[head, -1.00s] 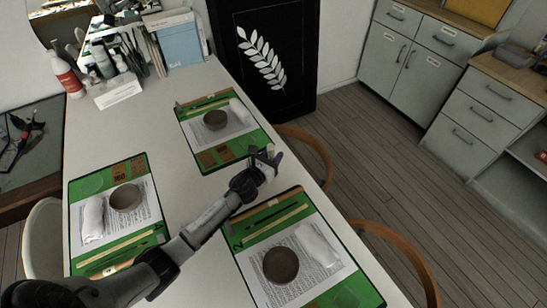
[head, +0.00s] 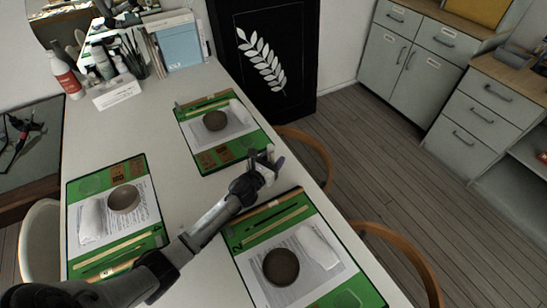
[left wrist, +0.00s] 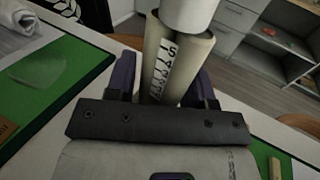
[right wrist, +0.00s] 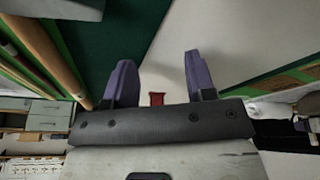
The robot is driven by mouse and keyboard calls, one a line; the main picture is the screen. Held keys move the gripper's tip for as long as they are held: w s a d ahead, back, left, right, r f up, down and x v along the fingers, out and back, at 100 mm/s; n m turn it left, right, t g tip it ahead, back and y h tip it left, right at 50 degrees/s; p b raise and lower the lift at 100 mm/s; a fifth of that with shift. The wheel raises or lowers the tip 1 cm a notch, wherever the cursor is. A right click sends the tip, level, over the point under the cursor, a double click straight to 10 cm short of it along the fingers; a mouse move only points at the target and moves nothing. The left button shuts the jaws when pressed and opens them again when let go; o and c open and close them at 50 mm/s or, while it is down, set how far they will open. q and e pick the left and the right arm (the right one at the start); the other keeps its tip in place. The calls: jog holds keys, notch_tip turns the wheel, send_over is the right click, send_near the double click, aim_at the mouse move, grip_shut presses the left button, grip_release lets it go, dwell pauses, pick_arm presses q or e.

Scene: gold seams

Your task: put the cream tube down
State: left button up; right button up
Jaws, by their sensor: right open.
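My left gripper (head: 268,163) hangs over the table's right edge, between the back mat and the near right mat. In the left wrist view its two purple-edged fingers (left wrist: 166,88) are on either side of the cream tube (left wrist: 175,60). The tube is pale, with dark lettering and a white end at the top of the picture. In the head view the tube is too small to make out clearly. My right gripper (right wrist: 158,64) is open and nothing is between its fingers; I cannot pick it out in the head view.
Three green mats lie on the white table (head: 185,190), each with a brown bowl: back (head: 215,120), left (head: 124,198) and near right (head: 281,266). A red-and-white bottle (head: 65,75) and a white box (head: 116,92) stand at the back left. Chairs (head: 310,155) line the right edge.

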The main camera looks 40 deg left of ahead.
pick_arm(q)
jog(key=shift+o, duration=0.7)
jog(key=shift+r, duration=0.1)
jog(key=shift+r, duration=0.25)
pick_arm(e)
jog(key=shift+r, duration=0.1)
pick_arm(q)
jog(key=shift+s+r+p, duration=0.25)
jog(key=shift+s+p, duration=0.2)
jog(key=shift+s, duration=0.05)
jog(key=shift+s+r+p, duration=0.25)
jog(key=shift+s+p, duration=0.2)
jog(key=shift+s, duration=0.05)
pick_arm(e)
jog(key=shift+w+a+r, duration=0.15)
jog(key=shift+a+r, duration=0.05)
jog(key=shift+r, duration=0.4)
pick_arm(q)
jog(key=s, duration=0.5)
jog(key=s+p, duration=0.1)
jog(key=s, duration=0.2)
jog(key=shift+s+d, duration=0.25)
jog(key=shift+d, duration=0.15)
pick_arm(e)
jog(key=shift+r, duration=0.45)
pick_arm(q)
jog(key=shift+s+d, duration=0.1)
jog(key=shift+s, duration=0.55)
pick_arm(e)
jog(key=shift+s+d, duration=0.2)
